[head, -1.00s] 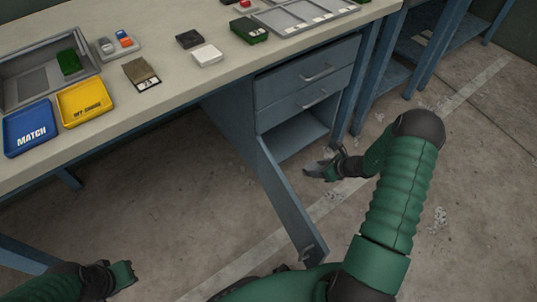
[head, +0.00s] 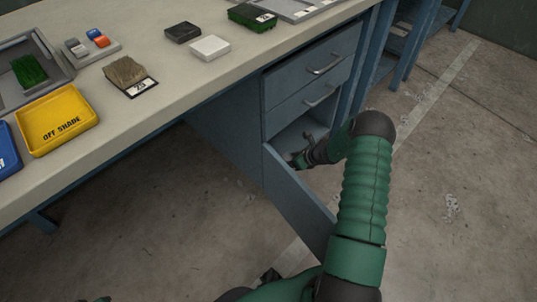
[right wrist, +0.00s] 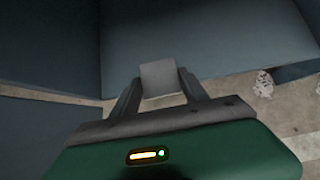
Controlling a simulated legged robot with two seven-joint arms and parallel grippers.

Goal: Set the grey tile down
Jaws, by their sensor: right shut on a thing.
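The grey tile (right wrist: 158,78) is a small flat piece between the two fingers of my right gripper in the right wrist view. My right gripper (head: 296,162) is shut on it. In the head view this gripper is at the mouth of the open lower compartment (head: 283,142) of the blue-grey cabinet, below the drawers and just above the open door's top edge. The tile is too small there to make out clearly. Only a dark sliver of my left gripper (head: 101,299) shows at the bottom edge, so its jaws cannot be judged.
The cabinet's open door (head: 298,207) stands out into the room below my right forearm. Two drawers (head: 312,75) above are shut. The bench (head: 165,105) carries a yellow tray (head: 58,138), turf samples, a black block (head: 183,32) and a white block (head: 210,47).

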